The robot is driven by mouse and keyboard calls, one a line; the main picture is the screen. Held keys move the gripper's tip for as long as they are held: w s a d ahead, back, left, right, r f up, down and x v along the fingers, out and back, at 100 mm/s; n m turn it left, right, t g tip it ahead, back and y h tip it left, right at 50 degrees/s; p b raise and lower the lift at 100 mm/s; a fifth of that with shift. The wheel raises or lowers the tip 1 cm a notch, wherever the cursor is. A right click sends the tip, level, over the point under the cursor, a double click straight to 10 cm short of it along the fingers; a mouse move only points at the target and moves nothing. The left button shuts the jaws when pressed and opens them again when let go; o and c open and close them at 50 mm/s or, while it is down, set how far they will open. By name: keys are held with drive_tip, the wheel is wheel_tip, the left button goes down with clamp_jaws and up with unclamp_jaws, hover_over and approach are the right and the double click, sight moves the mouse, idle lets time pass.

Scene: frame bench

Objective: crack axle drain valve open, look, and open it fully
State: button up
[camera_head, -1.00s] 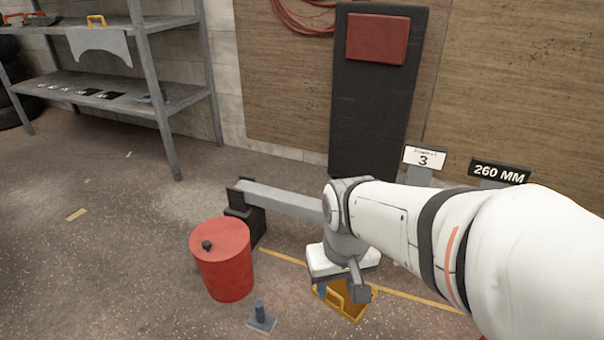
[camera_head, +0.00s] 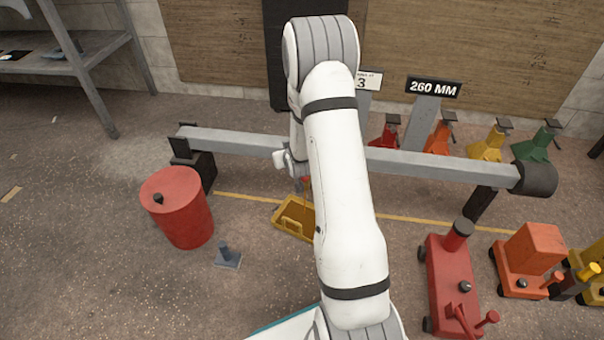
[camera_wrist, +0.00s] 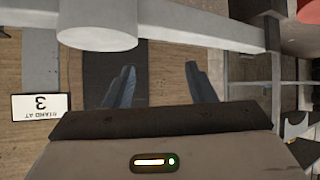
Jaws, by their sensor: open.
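The axle (camera_head: 235,143) is a long grey beam crossing the bench area, with a dark drum at its right end. It also crosses the top of the wrist view (camera_wrist: 200,28), where a pale cylinder (camera_wrist: 98,30) projects from it. A small red part (camera_head: 306,183) shows beside my arm, under the beam; I cannot tell if it is the drain valve's handle. A yellow tray (camera_head: 291,222) lies on the floor below, partly hidden by my arm. My gripper (camera_wrist: 160,85) is open and empty, its fingers apart from the beam in the picture.
A red drum (camera_head: 178,215) and a small grey stand (camera_head: 228,257) are on the left floor. A red floor jack (camera_head: 452,285) and an orange one (camera_head: 530,262) are at right. Several coloured axle stands (camera_head: 490,145) stand behind the beam. A "260 MM" sign (camera_head: 434,87) stands at the back.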

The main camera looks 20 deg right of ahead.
drive_tip(key=s+d+f+m+t+h, duration=0.1)
drive_tip(key=s+d+f+t, duration=0.2)
drive_tip(key=f, duration=0.5)
drive_tip(key=s+d+f+t+h, duration=0.15)
drive_tip(key=f+t, duration=0.25)
drive_tip(key=f, duration=0.5)
drive_tip(key=shift+y, duration=0.25)
drive_tip(key=b+x, duration=0.1)
drive_tip(key=x, duration=0.2)
drive_tip(key=d+x, duration=0.1)
drive_tip(key=x, duration=0.2)
drive_tip(key=shift+w+d+r+b, duration=0.1)
drive_tip(key=shift+w+r+b, duration=0.15)
drive_tip(key=shift+b, duration=0.15)
drive_tip(key=shift+c, duration=0.4)
drive_tip(key=c, duration=0.9)
drive_tip(key=shift+o, duration=0.2)
